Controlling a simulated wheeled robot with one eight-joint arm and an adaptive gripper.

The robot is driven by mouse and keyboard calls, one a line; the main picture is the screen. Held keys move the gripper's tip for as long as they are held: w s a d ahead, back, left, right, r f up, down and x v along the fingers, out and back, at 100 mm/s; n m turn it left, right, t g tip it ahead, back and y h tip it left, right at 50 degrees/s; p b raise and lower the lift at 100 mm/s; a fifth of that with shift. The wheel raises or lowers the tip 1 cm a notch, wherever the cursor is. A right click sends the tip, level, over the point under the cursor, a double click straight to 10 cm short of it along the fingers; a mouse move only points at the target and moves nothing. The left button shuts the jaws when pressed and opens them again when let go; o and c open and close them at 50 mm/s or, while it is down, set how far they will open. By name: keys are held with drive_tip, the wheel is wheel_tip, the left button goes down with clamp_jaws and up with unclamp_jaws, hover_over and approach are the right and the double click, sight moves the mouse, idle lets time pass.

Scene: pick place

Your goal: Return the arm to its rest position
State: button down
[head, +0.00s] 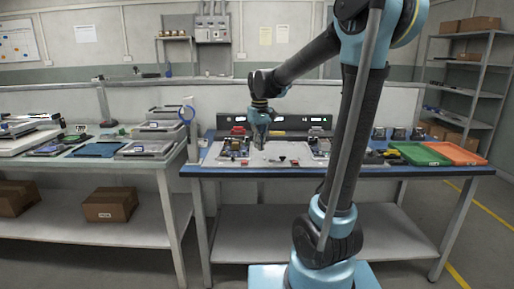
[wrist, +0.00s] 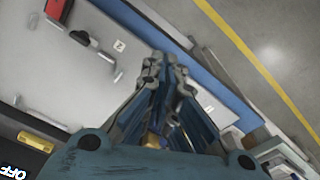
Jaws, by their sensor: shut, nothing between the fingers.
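My gripper (head: 260,140) hangs from my raised arm above the left part of the blue-edged workbench (head: 440,172) in the head view. In the wrist view my gripper (wrist: 165,62) shows its fingers together, with nothing held between them. The fingers sit over the bench's white surface and blue edge, apart from the small parts there. My forearm reaches away from the upright arm section on the right, which hides part of the bench.
A green tray (head: 420,154) and an orange tray (head: 458,153) lie at the bench's right end. A second bench with several devices stands at left, with a cardboard box (head: 110,204) below. Metal shelving (head: 480,75) stands at right. A dark part (wrist: 92,42) lies on the white surface.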

drive_tip(key=s+d+f+m, duration=0.2)
drive_tip(key=s+d+f, duration=0.2)
drive_tip(key=s+d, duration=0.8)
drive_tip(key=s+d+f+m+t, duration=0.1)
drive_tip(key=s+d+f+m, duration=0.1)
drive_tip(key=s+f, duration=0.8)
drive_tip(key=s+d, duration=0.1)
drive_tip(key=s, duration=0.3)
drive_tip(key=shift+d+f+t, duration=0.15)
drive_tip(key=shift+t, duration=0.25)
drive_tip(key=shift+s, duration=0.1)
drive_tip(key=shift+w+f, duration=0.2)
drive_tip(key=shift+w, duration=0.25)
